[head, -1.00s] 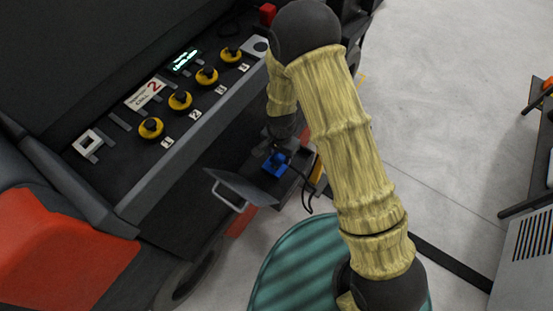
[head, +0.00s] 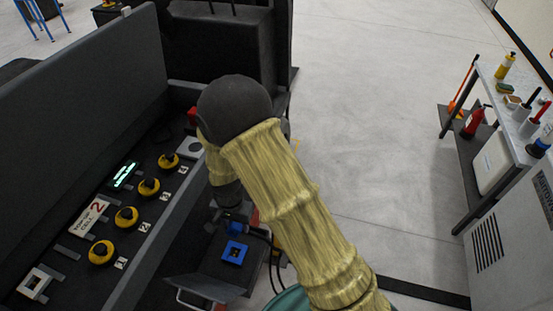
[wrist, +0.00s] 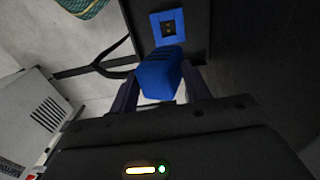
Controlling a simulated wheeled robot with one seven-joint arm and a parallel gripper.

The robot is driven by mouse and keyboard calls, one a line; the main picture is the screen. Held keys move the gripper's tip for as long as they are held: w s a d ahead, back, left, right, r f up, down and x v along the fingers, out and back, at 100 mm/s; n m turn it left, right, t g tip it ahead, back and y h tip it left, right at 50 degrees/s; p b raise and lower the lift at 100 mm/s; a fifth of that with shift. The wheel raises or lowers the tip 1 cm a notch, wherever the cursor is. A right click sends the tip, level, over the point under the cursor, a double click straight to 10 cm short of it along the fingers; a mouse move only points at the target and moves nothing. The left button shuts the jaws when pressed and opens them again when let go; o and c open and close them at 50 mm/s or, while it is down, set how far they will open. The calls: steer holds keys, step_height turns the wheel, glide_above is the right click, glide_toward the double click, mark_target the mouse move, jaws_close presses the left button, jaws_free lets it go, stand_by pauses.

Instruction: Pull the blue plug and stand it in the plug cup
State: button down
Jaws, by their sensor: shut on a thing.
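The blue plug (wrist: 160,75) is between the two fingers of my gripper (wrist: 162,88) in the wrist view, and the gripper is shut on it. In the head view the plug (head: 236,228) shows just beyond a blue-framed socket (head: 233,253). The socket face (wrist: 168,22) is uncovered in the wrist view, with its dark opening visible, and the plug is out of it. A black cable runs from the plug side. A small blue and dark round holder (head: 539,148) stands on the cart at the right; I cannot tell for certain that it is the plug cup.
A dark machine panel with yellow knobs (head: 126,217) and a green display (head: 124,175) is on the left. The cart (head: 516,128) carries bottles and small items, with a red extinguisher (head: 473,122) beside it. Open grey floor (head: 370,130) lies between.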

steer(key=w+d+f+n+b, duration=0.2)
steer(key=d+f, duration=0.4)
steer(key=d, duration=0.5)
steer(key=w+d+f+n+b, duration=0.2)
steer(key=w+d+f, duration=0.3)
steer(key=d, duration=0.7)
steer(key=shift+f+b, duration=0.35)
steer(key=shift+b, duration=0.45)
steer(key=shift+s+d, duration=0.1)
steer(key=shift+d, duration=0.1)
